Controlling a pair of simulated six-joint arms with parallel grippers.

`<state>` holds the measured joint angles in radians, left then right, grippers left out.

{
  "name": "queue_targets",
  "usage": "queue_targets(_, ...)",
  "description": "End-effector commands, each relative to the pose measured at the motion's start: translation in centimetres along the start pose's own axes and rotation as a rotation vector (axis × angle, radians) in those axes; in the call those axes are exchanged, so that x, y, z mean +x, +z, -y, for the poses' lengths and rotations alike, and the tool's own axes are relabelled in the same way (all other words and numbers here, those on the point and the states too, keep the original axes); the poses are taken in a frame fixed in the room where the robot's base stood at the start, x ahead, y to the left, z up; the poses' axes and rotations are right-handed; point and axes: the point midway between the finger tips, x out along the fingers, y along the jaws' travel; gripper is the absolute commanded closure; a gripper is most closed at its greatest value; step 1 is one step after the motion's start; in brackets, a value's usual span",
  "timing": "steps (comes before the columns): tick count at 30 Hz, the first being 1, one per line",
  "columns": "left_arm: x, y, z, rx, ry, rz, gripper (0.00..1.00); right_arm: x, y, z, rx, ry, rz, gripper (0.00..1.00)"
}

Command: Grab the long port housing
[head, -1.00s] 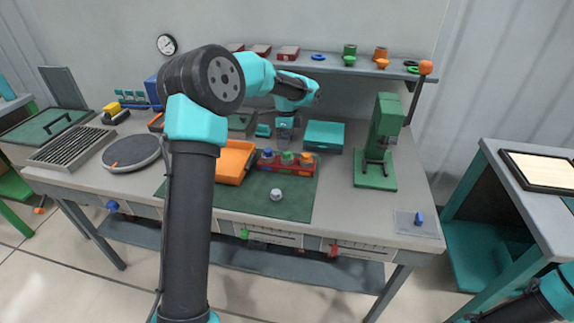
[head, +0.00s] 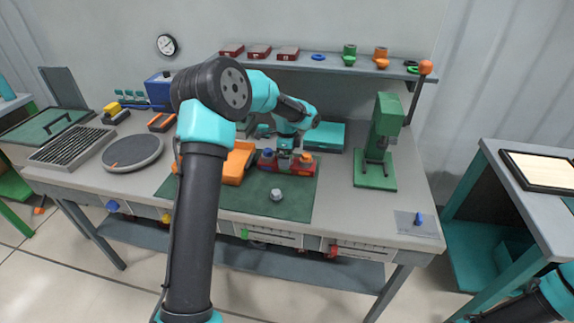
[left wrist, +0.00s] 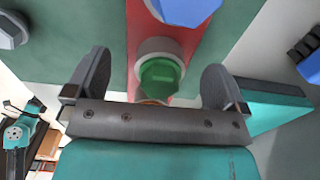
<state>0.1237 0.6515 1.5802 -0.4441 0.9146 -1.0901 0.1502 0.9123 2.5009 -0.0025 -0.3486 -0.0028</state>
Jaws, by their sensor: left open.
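A red rack (head: 299,171) stands at the back of the green mat (head: 240,203). It holds a blue-topped piece (head: 267,154), an orange-topped piece (head: 306,157) and, between them, a green-topped piece (left wrist: 161,76). I cannot tell by name which is the long port housing. My left gripper (head: 285,153) is over the middle of the rack. In the left wrist view my left gripper (left wrist: 158,74) is open, its fingers on either side of the green piece, with gaps. The green piece is hidden by the gripper in the head view. My right gripper is out of frame.
A grey knob-like part (head: 276,195) sits on the mat in front of the rack. An orange tray (head: 238,163) is left of the rack, a teal box (head: 325,135) behind it, and a green press (head: 380,145) to the right. A shelf (head: 330,63) runs along the back.

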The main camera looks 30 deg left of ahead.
Motion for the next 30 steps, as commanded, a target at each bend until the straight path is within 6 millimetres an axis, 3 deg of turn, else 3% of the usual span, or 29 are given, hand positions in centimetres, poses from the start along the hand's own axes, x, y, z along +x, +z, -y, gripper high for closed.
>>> queue_targets(6, 2.3, 0.0, 0.0, 0.001, 0.0, 0.0, 0.0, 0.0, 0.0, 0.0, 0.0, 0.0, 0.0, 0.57)
queue_targets(20, 2.3, 0.0, 0.0, 0.001, 0.0, -0.001, 0.0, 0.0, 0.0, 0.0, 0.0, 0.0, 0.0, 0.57)
queue_targets(30, 2.3, 0.0, 0.0, 0.001, 0.0, -0.001, 0.31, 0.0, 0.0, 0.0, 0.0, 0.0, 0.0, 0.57)
